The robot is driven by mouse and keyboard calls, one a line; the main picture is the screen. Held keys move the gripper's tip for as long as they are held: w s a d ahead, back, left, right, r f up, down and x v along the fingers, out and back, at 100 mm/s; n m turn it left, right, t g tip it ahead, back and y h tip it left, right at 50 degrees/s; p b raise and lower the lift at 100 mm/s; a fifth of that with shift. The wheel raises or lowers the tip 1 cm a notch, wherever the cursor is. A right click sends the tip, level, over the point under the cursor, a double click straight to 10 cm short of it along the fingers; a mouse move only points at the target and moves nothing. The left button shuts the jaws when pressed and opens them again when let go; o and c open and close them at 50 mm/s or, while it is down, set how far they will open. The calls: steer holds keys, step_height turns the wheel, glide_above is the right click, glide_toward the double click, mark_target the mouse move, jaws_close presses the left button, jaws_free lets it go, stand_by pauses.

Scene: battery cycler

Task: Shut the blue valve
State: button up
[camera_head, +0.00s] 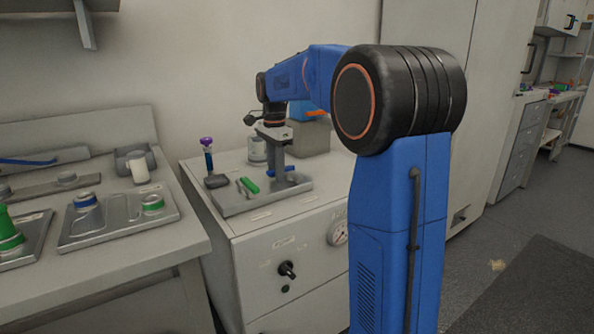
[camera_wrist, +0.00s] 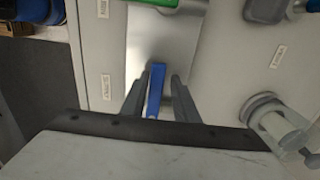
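The blue valve handle (camera_wrist: 156,88) is a narrow lever on a bright metal plate in the wrist view. In the head view, a bit of the blue valve (camera_head: 286,168) shows on the tray on the cabinet, partly hidden by my gripper. My gripper (camera_head: 280,176) points down over it. In the wrist view my gripper (camera_wrist: 158,84) is open, one finger on each side of the blue handle, with small gaps visible. A green valve handle (camera_wrist: 182,3) lies at the top edge of the wrist view and left of my gripper in the head view (camera_head: 249,185).
On the cabinet (camera_head: 225,238), a purple-topped tool (camera_head: 207,146) stands left of the tray, with a grey cup (camera_head: 257,150) and a box (camera_head: 312,137) behind. A gauge (camera_head: 338,234) and black knob (camera_head: 287,269) are on its front. A bench with trays (camera_head: 118,222) stands left.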

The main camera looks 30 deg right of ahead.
steer(key=shift+w+r, duration=0.15)
steer(key=shift+r, duration=3.9)
steer(key=s+a+f+n+t, duration=0.1)
steer(key=s+a+f+n, duration=0.25)
steer(key=s, duration=0.55)
steer(key=s+a+f+n+t, duration=0.1)
steer(key=s+a+f+n, duration=0.15)
steer(key=s+n, duration=0.45)
steer(key=s+a+f+n+t, duration=0.1)
steer(key=s+a+f+n, duration=0.2)
steer(key=s, duration=0.8)
steer(key=s+a+f+n+t, duration=0.1)
steer(key=s+f+n, duration=0.3)
steer(key=s+f, duration=0.5)
steer(key=shift+s+a+f+t, duration=0.2)
steer(key=shift+f+t, duration=0.2)
steer(key=shift+f, duration=0.15)
steer(key=shift+o, duration=0.5)
